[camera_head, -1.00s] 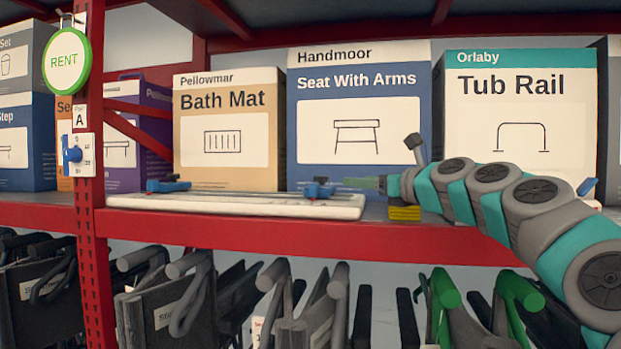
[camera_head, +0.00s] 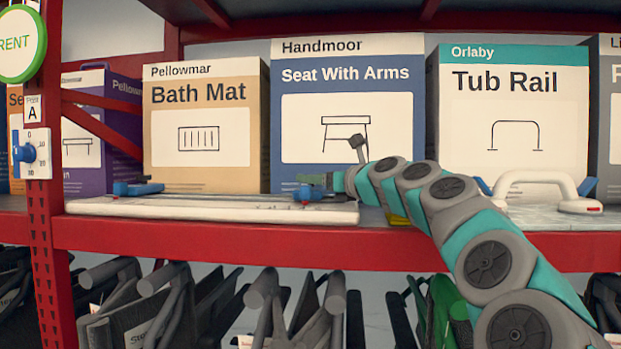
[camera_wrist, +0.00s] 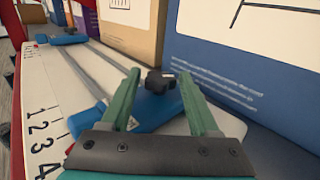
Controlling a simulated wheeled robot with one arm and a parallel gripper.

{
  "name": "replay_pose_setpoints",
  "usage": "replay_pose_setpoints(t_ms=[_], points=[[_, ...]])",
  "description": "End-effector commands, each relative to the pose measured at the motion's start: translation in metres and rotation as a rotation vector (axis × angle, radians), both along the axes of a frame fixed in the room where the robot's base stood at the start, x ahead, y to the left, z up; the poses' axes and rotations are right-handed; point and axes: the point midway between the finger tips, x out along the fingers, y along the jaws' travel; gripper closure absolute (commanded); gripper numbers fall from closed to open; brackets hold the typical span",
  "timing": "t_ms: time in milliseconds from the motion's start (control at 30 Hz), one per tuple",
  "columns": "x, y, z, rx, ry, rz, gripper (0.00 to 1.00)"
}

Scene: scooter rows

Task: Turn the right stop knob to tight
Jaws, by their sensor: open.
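A white board with rails and a number scale (camera_head: 190,211) lies on the red shelf. A blue stop (camera_head: 141,189) sits near its left end and also shows at the upper left in the wrist view (camera_wrist: 62,39). The right stop, a blue block (camera_wrist: 140,143), is below my gripper. A black knob (camera_wrist: 159,81) stands just past the fingertips, roughly centred between them. My gripper (camera_wrist: 157,76) is open, with its green fingers either side of the knob's line; I cannot tell whether they touch it. In the head view, my gripper (camera_head: 313,180) is low over the board's right part.
A white rail (camera_head: 541,181) is at the right.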

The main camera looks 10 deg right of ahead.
Motion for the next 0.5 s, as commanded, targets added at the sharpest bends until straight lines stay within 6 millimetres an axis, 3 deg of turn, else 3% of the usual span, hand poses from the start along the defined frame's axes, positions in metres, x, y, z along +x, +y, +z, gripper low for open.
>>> replay_pose_setpoints(t_ms=[200, 500], points=[[0.015, 0.007, 0.000, -0.001, 0.000, -0.001, 0.39], [0.017, 0.009, 0.000, -0.001, 0.000, -0.001, 0.39]])
